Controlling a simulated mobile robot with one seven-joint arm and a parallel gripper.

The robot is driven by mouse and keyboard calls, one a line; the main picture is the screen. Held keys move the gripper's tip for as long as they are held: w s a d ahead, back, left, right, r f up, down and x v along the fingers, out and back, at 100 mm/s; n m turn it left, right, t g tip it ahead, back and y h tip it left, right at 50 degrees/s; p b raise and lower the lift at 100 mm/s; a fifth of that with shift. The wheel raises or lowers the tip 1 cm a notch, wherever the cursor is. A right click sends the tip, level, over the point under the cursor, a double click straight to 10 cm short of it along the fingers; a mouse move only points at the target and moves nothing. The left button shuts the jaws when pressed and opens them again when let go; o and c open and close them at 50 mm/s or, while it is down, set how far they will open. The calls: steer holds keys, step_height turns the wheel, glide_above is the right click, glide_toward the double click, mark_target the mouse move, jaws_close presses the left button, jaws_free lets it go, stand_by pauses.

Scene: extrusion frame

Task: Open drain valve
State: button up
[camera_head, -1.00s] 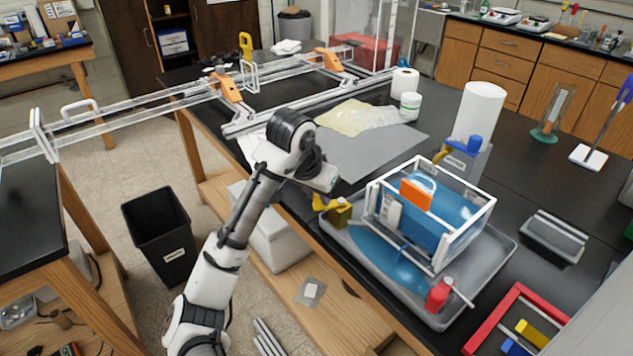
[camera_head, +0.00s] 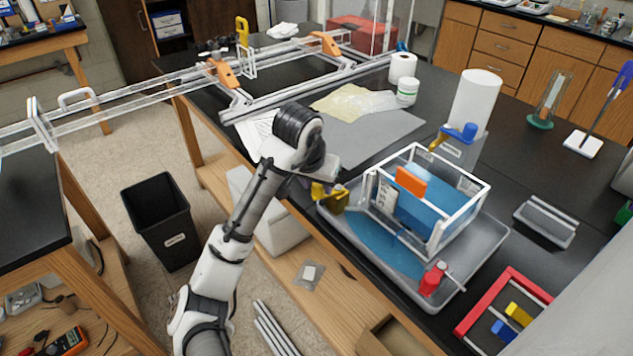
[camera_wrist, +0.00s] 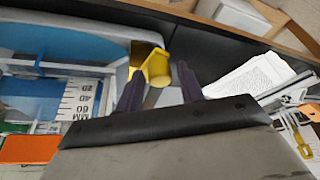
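A brass-coloured valve with a yellow handle (camera_head: 333,197) sits at the left end of a clear, white-framed tank (camera_head: 440,205). Blue water stands in the tank. In the wrist view the yellow handle (camera_wrist: 156,66) shows at and between my fingertips. My gripper (camera_wrist: 160,88) has its two dark fingers apart, close to the handle; I cannot tell whether they touch it. In the head view my wrist hides most of the gripper. A red valve (camera_head: 433,279) is at the tray's front corner, and a blue one (camera_head: 462,131) is behind the tank.
The tank stands in a grey tray (camera_head: 478,262) holding blue water. An orange block (camera_head: 411,181) is at the tank. A white cylinder (camera_head: 474,102) stands behind it, and a red frame (camera_head: 505,310) lies at right. A black bin (camera_head: 163,222) stands on the floor.

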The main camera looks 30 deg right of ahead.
steer(key=shift+o, duration=0.7)
steer(key=v, duration=1.3)
steer(key=shift+r+b, duration=0.3)
steer(key=shift+r, duration=0.1)
steer(key=shift+a, duration=0.1)
